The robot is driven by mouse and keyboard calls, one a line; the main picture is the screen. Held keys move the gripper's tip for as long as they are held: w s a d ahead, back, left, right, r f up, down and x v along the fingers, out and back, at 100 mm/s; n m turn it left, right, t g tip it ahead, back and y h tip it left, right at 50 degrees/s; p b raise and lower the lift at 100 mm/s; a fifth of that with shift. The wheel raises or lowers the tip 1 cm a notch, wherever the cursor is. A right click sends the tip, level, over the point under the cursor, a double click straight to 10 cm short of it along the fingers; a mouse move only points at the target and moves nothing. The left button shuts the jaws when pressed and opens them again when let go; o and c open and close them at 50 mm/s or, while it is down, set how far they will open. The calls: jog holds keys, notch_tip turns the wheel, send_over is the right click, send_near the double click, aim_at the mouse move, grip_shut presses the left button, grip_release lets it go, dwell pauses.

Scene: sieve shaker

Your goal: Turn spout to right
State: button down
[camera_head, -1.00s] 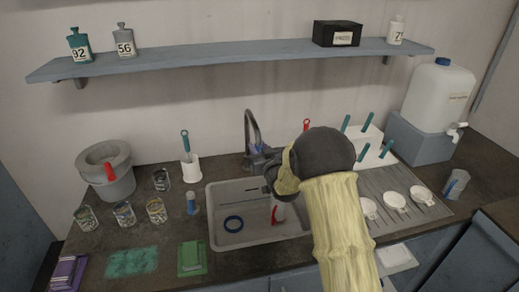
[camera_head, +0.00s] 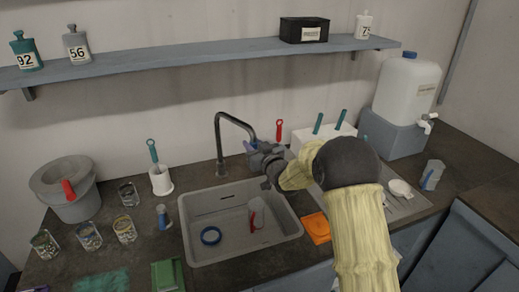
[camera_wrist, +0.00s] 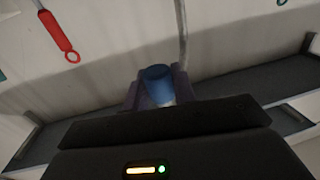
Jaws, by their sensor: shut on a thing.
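The dark faucet spout (camera_head: 221,135) rises behind the sink (camera_head: 195,255) in the head view and arches to the right. My gripper (camera_head: 254,145) is at the outer end of the spout, above the sink's right part. In the wrist view my jaws (camera_wrist: 158,88) are closed around the spout's blue tip (camera_wrist: 157,84). The spout's pipe (camera_wrist: 182,35) runs up from there. My wrist and forearm cover part of the counter to the right of the sink.
A blue ring (camera_head: 211,236) and a clear cup with red (camera_head: 257,214) lie in the sink. An orange sponge (camera_head: 316,228) is right of it. A white holder (camera_head: 161,180), a grey bucket (camera_head: 66,188) and several jars stand left. A water canister (camera_head: 405,88) stands right.

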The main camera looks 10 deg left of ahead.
jog(key=shift+w+d, duration=0.55)
jog(key=shift+w, duration=0.3)
jog(key=shift+d+r, duration=0.1)
jog(key=c, duration=1.2)
grip_release()
jog(key=shift+w, duration=0.1)
jog(key=shift+o, duration=0.2)
jog(key=b+v, duration=0.3)
jog(key=v, duration=1.4)
jog(key=shift+d, duration=0.2)
